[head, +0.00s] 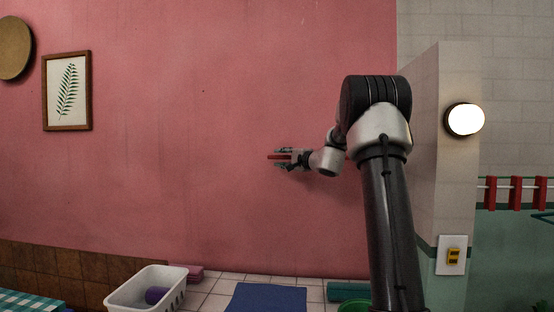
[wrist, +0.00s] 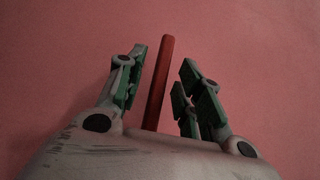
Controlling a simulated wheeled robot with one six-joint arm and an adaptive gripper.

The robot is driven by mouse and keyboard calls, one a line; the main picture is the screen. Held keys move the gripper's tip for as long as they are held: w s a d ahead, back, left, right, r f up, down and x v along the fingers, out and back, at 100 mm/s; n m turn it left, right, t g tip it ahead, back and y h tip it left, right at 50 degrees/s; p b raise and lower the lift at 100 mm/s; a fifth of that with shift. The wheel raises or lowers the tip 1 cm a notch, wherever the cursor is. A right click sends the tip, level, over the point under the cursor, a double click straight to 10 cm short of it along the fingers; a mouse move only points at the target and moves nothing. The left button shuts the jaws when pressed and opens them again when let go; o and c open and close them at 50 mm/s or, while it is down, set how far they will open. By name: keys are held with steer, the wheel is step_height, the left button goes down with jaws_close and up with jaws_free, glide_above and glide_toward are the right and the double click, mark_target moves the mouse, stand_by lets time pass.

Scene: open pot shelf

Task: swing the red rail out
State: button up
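The red rail (head: 271,157) is a short thin bar in front of the pink wall, at the tip of my gripper (head: 284,158) in the head view. In the wrist view the rail (wrist: 159,80) stands between the two green-padded fingers of my gripper (wrist: 163,62). The fingers are open, with a visible gap to the rail on each side. The rail's lower end is hidden behind the gripper body, and I cannot see what it is fixed to.
A white basket (head: 125,295) with a purple item (head: 156,295) stands at lower left. A blue mat (head: 266,298) lies on the tiled surface. A pale partition (head: 445,150) with a lit lamp (head: 465,119) is right of my arm. Red pieces (head: 515,193) hang on a bar (head: 503,187).

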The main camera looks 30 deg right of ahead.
steer(key=shift+w+a, duration=0.15)
steer(key=shift+w, duration=0.9)
jaws_close()
